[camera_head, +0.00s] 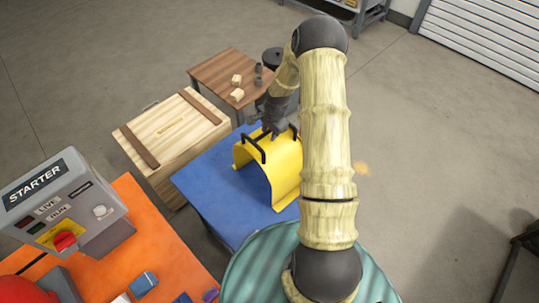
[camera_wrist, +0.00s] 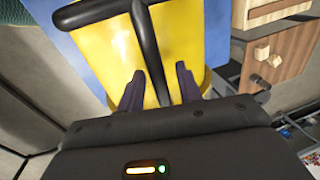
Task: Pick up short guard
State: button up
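The short guard (camera_head: 286,178) is a yellow arched cover with black bar handles (camera_head: 252,148) on top. It stands on a blue table (camera_head: 212,184). My gripper (camera_head: 272,130) is over the top of the guard, close to the handles. In the wrist view the guard (camera_wrist: 196,38) fills the middle. A black handle bar (camera_wrist: 149,45) runs down between my two dark fingers (camera_wrist: 163,82), which stand apart with gaps beside the bar. I cannot tell whether either finger touches the bar. My arm hides the right part of the guard in the head view.
A wooden crate (camera_head: 165,134) stands left of the blue table. A brown table (camera_head: 212,69) behind holds wooden blocks and grey cylinders. An orange bench (camera_head: 150,245) with a starter box (camera_head: 62,205) is at the front left. Open floor lies to the right.

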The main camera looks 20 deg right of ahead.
grip_shut()
jog(key=shift+w+r, duration=0.1)
dwell(1.2)
